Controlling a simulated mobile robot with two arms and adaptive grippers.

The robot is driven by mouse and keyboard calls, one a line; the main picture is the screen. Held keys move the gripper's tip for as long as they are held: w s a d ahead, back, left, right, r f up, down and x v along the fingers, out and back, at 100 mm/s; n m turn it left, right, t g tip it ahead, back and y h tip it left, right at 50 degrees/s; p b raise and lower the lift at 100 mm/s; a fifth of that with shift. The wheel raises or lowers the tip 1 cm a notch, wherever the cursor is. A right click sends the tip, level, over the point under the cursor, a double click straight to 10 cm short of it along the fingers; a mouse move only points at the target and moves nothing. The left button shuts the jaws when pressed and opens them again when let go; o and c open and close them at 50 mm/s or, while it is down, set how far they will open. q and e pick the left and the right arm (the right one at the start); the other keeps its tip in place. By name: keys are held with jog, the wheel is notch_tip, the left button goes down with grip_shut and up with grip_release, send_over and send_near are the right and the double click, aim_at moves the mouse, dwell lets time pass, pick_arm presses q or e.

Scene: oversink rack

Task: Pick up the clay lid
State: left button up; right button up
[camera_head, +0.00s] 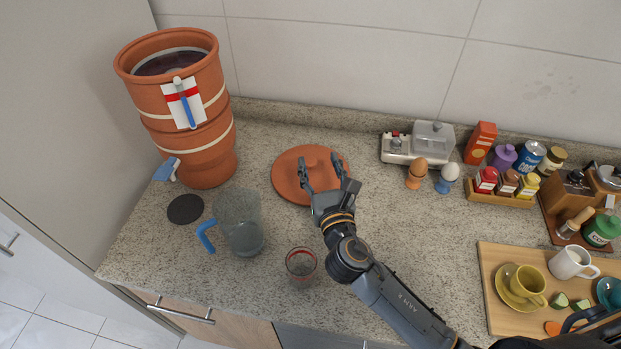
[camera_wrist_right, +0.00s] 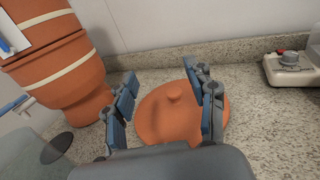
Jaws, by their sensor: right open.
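I cannot tell whether the fingers touch the lid. My left gripper is not in view.
A tall clay water filter (camera_head: 192,150) stands left of the lid. A jug (camera_head: 239,225) with a blue handle, a dark round mat (camera_head: 185,209) and a glass (camera_head: 301,264) are nearer the front. An egg cooker (camera_head: 417,148) and egg cups stand to the right.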

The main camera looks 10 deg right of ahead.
jog(key=f, duration=0.2)
jog(key=b, duration=0.4)
send_near(312, 167)
jog(key=shift+w+f, duration=0.1)
jog(key=shift+w, duration=0.7)
jog(key=shift+w+r+p, duration=0.2)
jog(key=shift+w+p, duration=0.15)
jog(key=shift+w, duration=0.6)
jog(key=shift+w+f, duration=0.1)
jog(key=shift+w, duration=2.75)
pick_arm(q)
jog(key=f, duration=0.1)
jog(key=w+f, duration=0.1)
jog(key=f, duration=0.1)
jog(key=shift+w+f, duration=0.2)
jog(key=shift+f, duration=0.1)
pick_arm(e)
grip_shut()
